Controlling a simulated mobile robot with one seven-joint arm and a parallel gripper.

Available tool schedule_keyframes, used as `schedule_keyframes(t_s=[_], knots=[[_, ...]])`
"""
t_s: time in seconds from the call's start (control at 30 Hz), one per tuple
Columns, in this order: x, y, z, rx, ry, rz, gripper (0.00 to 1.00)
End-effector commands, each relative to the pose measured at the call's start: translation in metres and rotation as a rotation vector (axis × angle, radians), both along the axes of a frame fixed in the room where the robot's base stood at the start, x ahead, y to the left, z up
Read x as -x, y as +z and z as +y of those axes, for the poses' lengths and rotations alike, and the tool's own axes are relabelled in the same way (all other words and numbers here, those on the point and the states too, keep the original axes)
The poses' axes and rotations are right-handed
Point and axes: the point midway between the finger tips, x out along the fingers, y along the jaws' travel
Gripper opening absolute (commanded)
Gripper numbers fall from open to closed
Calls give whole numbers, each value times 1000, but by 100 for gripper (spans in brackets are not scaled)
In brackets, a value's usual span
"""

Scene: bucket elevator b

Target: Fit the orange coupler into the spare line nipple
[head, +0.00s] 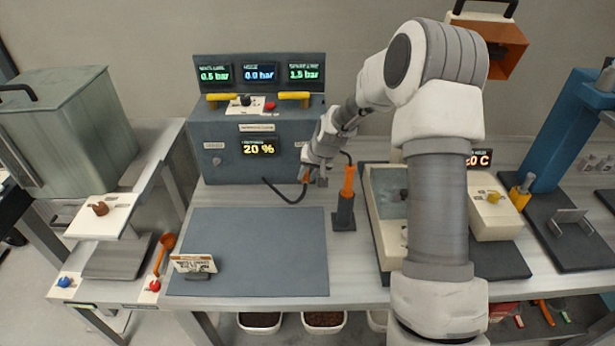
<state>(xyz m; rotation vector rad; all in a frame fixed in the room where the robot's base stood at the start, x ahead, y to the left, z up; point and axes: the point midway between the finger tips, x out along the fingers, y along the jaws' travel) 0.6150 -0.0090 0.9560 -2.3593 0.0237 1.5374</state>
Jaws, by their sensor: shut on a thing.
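My gripper (308,178) is at the right end of the grey-blue console's front face. It is shut on the orange coupler (305,174), which shows only as a small orange patch at the fingers. A black hose (287,200) runs from the coupler in a low loop to the console's lower front. The spare line nipple is hidden behind my gripper and wrist, so I cannot tell whether the coupler touches it. Another metal nipple (216,161) shows on the console's left front. The console (230,185) has displays reading 0.5, 0.0 and 1.5 bar.
An orange-handled tool (348,180) stands in a dark holder (344,217) close right of my gripper. Yellow levers (293,95) sit on the console top. A mostly bare grey mat (260,240) lies in front, with a small sign (193,264). My arm hides part of the right side.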

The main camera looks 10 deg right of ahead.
Motion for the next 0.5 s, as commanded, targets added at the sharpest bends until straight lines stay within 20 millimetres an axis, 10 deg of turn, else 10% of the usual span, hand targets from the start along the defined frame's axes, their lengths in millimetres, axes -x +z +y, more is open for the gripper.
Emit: schedule_keyframes(t_s=[0.5], knots=[[-13, 0, -2, 0, -1, -2, 0]])
